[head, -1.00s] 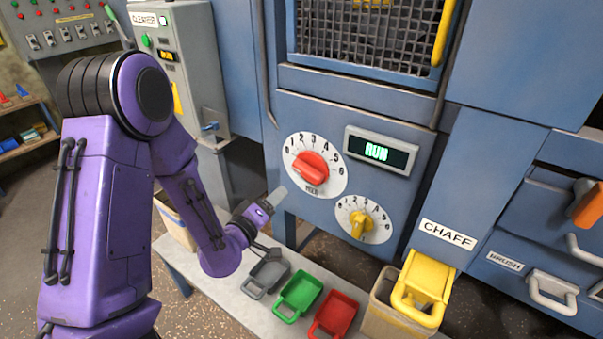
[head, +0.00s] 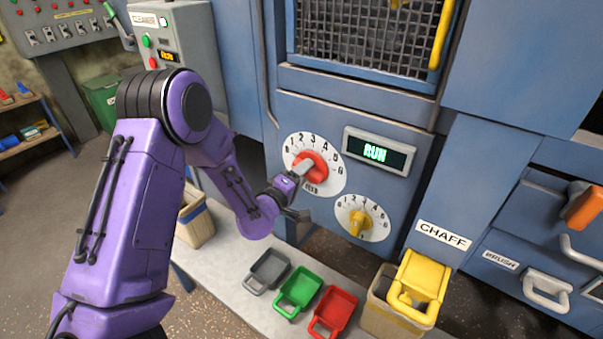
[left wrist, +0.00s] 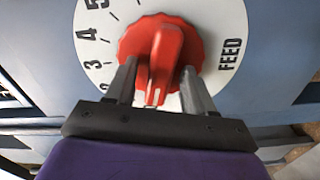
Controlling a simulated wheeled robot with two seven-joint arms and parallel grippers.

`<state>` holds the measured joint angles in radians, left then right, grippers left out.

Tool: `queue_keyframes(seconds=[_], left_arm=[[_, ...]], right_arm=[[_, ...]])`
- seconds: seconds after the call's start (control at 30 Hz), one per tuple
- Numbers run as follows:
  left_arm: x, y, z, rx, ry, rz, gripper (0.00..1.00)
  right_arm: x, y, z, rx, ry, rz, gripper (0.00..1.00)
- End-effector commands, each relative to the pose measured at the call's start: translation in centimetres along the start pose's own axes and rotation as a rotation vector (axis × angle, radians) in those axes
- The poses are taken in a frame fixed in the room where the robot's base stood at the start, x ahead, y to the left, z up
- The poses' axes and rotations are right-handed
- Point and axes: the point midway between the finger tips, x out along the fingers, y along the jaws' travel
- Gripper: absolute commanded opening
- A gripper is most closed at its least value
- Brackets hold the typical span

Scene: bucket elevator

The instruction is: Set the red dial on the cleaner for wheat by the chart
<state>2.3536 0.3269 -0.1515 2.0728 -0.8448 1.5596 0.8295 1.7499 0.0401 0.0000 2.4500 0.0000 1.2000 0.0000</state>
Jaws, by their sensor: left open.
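The red dial (head: 320,158) sits on a white numbered plate (head: 328,185) on the blue cleaner front, and FEED is printed on the plate in the left wrist view. My left gripper (head: 305,168) is at the dial, partly covering it in the head view. In the left wrist view the red dial (left wrist: 165,50) has its raised grip between the two open fingers (left wrist: 157,90). I cannot tell whether the fingers touch it. The exact pointer setting is unclear. I see no readable chart. My right gripper is out of view.
A yellow dial (head: 360,224) sits below the red one, and a display (head: 378,152) reads RUN. Grey (head: 266,270), green (head: 298,289) and red scoops (head: 333,312) lie on a bench below. A yellow chaff spout (head: 420,278) stands to the right.

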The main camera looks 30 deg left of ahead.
Motion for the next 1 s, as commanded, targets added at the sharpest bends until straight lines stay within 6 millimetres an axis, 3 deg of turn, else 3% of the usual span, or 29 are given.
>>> queue_keyframes(seconds=[0.1,0.27,0.67,1.0], left_arm=[[-0.02,-0.01,0.01,0.0,0.0,0.0,0.5],[-0.03,0.0,0.0,0.001,0.0,0.0,0.0],[-0.05,-0.02,-0.01,0.051,0.0,0.001,0.0],[-0.06,-0.05,0.06,0.292,0.0,0.0,0.0]], right_arm=[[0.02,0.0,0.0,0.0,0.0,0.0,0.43],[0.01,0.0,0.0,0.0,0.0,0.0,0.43],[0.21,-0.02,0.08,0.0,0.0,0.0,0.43],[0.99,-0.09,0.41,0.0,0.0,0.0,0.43]])
